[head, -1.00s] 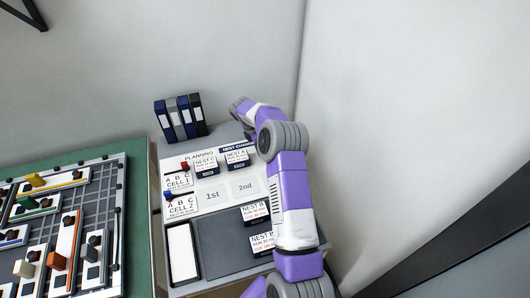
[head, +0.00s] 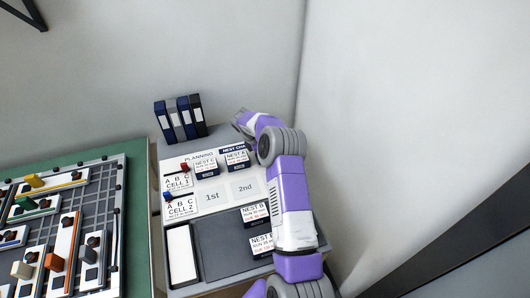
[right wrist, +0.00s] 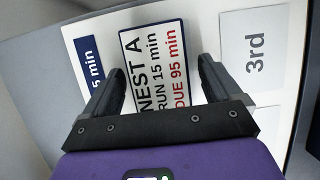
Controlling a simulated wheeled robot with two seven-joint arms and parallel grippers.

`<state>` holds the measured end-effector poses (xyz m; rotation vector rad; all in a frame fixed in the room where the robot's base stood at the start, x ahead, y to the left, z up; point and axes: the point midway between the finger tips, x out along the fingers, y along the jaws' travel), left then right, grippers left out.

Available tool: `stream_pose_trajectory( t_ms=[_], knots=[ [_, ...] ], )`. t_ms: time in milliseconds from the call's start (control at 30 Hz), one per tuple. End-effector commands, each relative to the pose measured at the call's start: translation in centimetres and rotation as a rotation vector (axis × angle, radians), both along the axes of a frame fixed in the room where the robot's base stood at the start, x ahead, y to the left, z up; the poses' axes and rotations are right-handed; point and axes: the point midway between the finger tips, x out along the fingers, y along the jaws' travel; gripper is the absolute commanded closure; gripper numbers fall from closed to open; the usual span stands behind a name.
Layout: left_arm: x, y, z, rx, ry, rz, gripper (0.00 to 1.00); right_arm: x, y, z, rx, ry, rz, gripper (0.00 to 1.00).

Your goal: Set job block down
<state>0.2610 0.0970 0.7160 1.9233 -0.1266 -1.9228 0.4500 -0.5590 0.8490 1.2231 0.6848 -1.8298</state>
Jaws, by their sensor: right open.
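The white job block marked NEST A (right wrist: 152,62) lies on the planning board (head: 213,225), just below the dark NEST CHANGE strip (right wrist: 90,68). My right gripper (right wrist: 157,78) is open, with one finger on each side of this block and a small gap at the right finger. Contact at the left finger cannot be told. In the head view my right arm hides the gripper. A NEST C block (head: 206,166) lies to the left of NEST A. Squares marked 1st (head: 212,197), 2nd (head: 245,189) and 3rd (right wrist: 254,50) are empty where visible.
Two more job blocks, upper (head: 255,215) and lower (head: 262,245), lie on the dark lower area. A white tray (head: 181,255) is at lower left. Binders (head: 180,118) stand behind the board. A green table (head: 136,220) with a fixture grid is at left.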

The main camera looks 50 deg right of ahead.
Motion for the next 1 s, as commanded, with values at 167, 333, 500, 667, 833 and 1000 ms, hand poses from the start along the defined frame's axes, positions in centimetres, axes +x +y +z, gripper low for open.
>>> stream_pose_trajectory(
  t_ms=[167,333,500,667,833,1000],
  knots=[
    [0.0,0.0,0.1,0.0,0.0,0.0,0.57,0.0,0.0,0.2,0.0,0.0,0.0,0.08],
    [0.0,0.0,0.5,0.0,0.0,0.0,0.57,0.5,0.6,2.2,-0.002,-0.003,0.002,0.08],
    [0.0,0.0,1.0,0.0,0.0,0.0,0.57,1.2,1.8,5.7,-0.003,-0.004,0.001,0.08],
    [0.0,0.0,1.5,0.0,0.0,0.0,0.57,1.8,2.9,8.7,-0.001,-0.002,0.001,0.08],
    [0.0,0.0,1.8,0.0,0.0,0.0,0.57,2.3,3.6,10.7,-0.001,-0.002,0.001,0.08],
    [0.0,0.0,1.9,0.0,0.0,0.0,0.57,2.4,3.9,11.5,-0.001,0.001,0.0,0.08]
  ],
)
